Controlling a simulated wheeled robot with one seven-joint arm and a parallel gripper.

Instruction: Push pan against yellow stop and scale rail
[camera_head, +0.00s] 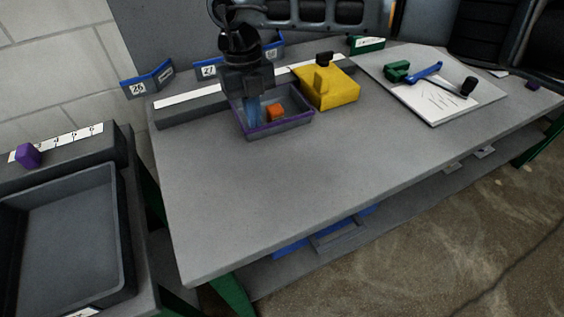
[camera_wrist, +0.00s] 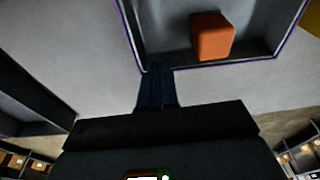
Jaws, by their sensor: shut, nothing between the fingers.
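The pan (camera_head: 290,126) is a shallow grey tray with a purple rim, lying on the bench with an orange cube (camera_head: 276,112) inside. The yellow stop (camera_head: 337,92) stands just right of the pan; in the wrist view a corner of it (camera_wrist: 313,20) shows close to the pan's rim, and I cannot tell whether they touch. The grey scale rail (camera_head: 190,105), with a white strip on top, runs behind the pan; contact there is hidden. My gripper (camera_head: 254,120) points down at the pan's left part, shut and empty. In the wrist view its fingertips (camera_wrist: 157,72) overlap the pan's rim (camera_wrist: 220,65).
A white board (camera_head: 432,105) with green, blue and black items lies right on the bench. Blue number cards (camera_head: 147,82) stand behind the rail. Left is a separate stand with an empty dark tray (camera_head: 65,235) and a purple block (camera_head: 28,155). The bench front is clear.

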